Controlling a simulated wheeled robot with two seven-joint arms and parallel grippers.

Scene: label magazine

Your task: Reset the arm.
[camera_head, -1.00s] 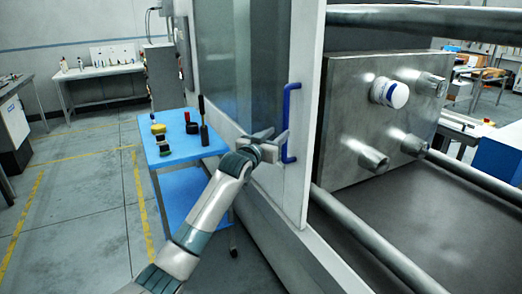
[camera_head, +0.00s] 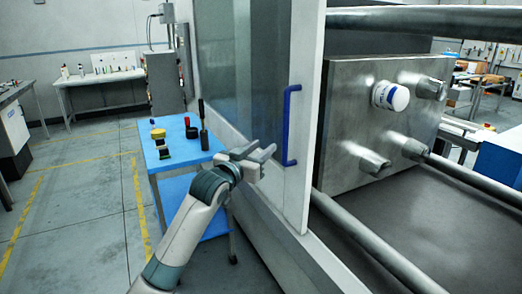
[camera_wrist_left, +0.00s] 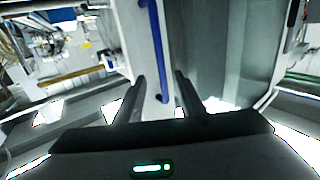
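My left gripper (camera_head: 259,153) is open and empty, just left of the blue handle (camera_head: 290,125) on the machine's door (camera_head: 300,60). A gap shows between the fingers and the handle. In the left wrist view both fingers (camera_wrist_left: 160,92) stand apart, with the blue handle (camera_wrist_left: 153,45) seen ahead between them, beyond the fingertips. The door stands open, with the machine's inside showing to its right. My right gripper is not in view.
A blue cart (camera_head: 172,150) with several small items and tools stands left of my gripper. Inside the machine, a metal block (camera_head: 345,110) with a white, blue-banded cylinder (camera_head: 390,96) sits between bars. The floor (camera_head: 85,200) at the left is clear.

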